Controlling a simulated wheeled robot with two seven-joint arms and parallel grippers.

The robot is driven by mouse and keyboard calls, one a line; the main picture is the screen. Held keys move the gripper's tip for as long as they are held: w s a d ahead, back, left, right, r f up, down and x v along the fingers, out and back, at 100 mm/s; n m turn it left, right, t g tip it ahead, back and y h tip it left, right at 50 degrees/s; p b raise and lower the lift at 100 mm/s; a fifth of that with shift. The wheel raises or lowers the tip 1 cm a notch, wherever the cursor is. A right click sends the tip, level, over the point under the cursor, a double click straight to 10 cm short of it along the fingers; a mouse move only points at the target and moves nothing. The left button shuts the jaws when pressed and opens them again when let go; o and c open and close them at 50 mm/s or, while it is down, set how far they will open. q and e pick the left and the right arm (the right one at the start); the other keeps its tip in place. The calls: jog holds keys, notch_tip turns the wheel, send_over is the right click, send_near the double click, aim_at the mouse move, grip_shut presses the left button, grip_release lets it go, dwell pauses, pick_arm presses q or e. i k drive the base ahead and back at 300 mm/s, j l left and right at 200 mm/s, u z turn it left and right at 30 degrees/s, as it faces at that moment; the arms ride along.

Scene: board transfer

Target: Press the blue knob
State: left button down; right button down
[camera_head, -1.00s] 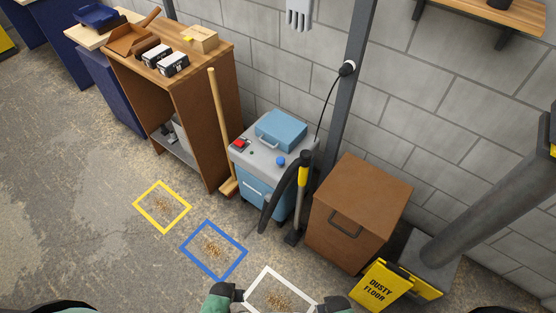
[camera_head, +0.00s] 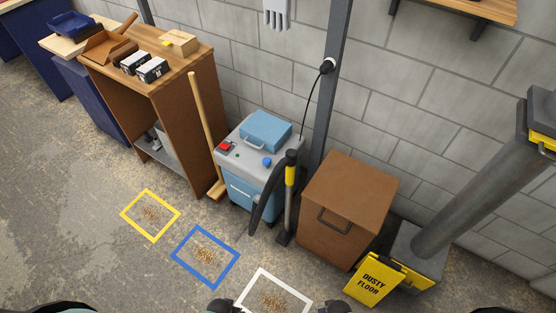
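The blue knob (camera_head: 267,162) is a small round knob on the grey top of a blue machine (camera_head: 240,191), near its front right corner. A red switch (camera_head: 225,146) sits on the same top at the left. My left gripper (camera_head: 222,306) and my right gripper (camera_head: 333,306) show only as dark tips at the bottom edge, on either side of the white floor square. Both are well short of the machine. Most of each gripper is cut off, so I cannot tell whether they are open.
A black hose and upright wand (camera_head: 290,185) stand at the machine's front right. A brown cabinet (camera_head: 345,205) and yellow floor sign (camera_head: 375,281) are on the right. A broom (camera_head: 205,125) leans at the left. Yellow, blue and white squares with debris mark the open floor.

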aim_at(266, 161)
jog(key=i+j+z, duration=0.1)
jog(key=j+z, duration=0.8)
jog(key=j, duration=0.85)
jog(key=k+j+z, duration=0.1)
jog(key=j, duration=1.25)
jog(key=k+j+z, duration=0.1)
jog(key=j, duration=0.55)
